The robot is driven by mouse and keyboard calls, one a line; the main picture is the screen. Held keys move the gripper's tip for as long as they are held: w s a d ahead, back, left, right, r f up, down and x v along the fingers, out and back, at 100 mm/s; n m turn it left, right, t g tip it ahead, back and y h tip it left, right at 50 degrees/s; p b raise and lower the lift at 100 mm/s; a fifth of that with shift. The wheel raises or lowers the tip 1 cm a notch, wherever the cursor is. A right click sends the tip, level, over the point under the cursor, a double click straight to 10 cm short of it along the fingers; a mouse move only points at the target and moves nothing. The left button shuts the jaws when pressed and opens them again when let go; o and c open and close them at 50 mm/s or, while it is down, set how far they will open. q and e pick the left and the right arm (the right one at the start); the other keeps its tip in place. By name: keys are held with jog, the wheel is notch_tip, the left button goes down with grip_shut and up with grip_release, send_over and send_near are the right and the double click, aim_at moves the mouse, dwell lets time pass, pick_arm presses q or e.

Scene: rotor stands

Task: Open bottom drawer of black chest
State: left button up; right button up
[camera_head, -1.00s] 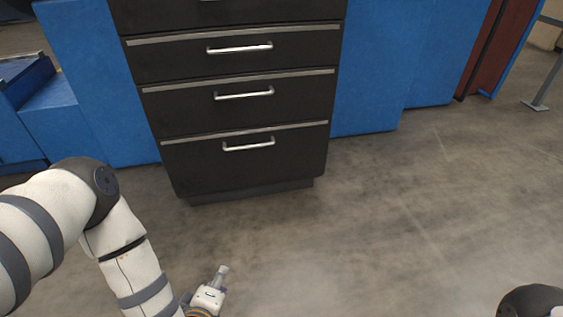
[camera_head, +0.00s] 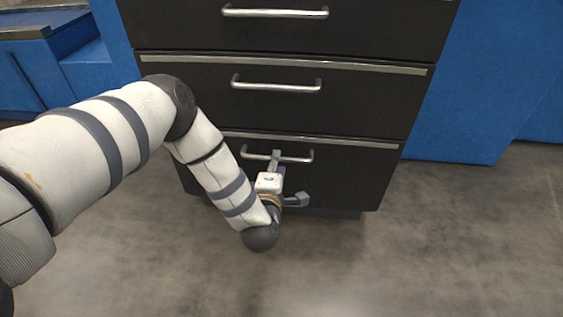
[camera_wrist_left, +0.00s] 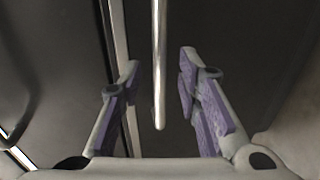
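The black chest (camera_head: 360,102) stands in front of me, with silver bar handles on its drawers. Its bottom drawer (camera_head: 350,178) is shut, and the drawer's handle (camera_head: 298,157) is partly covered by my left gripper (camera_head: 276,156). In the left wrist view the left gripper (camera_wrist_left: 160,88) is open, with purple-padded fingers on either side of the handle bar (camera_wrist_left: 159,70). The bar lies between the fingers, apart from both, and its end shows near the palm side. My right gripper is in neither current view.
Blue panels (camera_head: 480,80) stand to the right of the chest. A blue bench-like unit (camera_head: 80,55) stands at the left. The grey concrete floor (camera_head: 420,260) in front of the chest is clear.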

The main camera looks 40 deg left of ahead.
aim_at(284, 138)
pick_arm(q)
jog(key=x, duration=0.3)
jog(key=shift+f+b, duration=0.15)
jog(key=shift+b, duration=0.25)
jog(key=shift+w+a, duration=0.15)
jog(key=shift+w, duration=0.1)
jog(key=shift+c, duration=0.2)
grip_shut()
jog(key=shift+s, duration=0.1)
